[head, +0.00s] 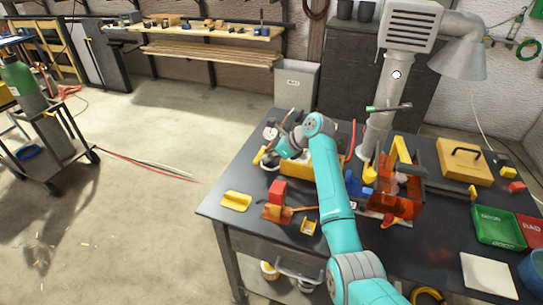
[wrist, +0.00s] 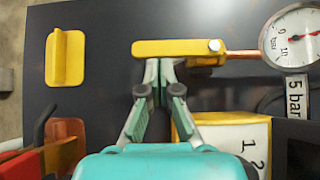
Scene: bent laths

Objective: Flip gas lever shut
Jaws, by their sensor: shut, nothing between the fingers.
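The yellow gas lever (wrist: 172,48) lies across the top of the wrist view, its long arm pointing left from a round pivot bolt (wrist: 214,45). It runs roughly in line with the copper pipe (wrist: 243,53), which leads right to a round white gauge (wrist: 293,36). My gripper (wrist: 164,68) is shut and empty, its fingertips at the lever's lower edge near mid-length. I cannot tell whether they touch it. In the head view, the lever (head: 259,155) shows just left of my gripper (head: 277,152), with the gauge (head: 270,132) behind.
A "5 bar" plate (wrist: 297,97) sits below the gauge. A yellow numbered box (wrist: 232,135) stands close right of my fingers. A yellow block (wrist: 66,57) lies to the left on the dark bench (head: 236,175). An orange and red fixture (head: 278,205) stands nearer the front edge.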

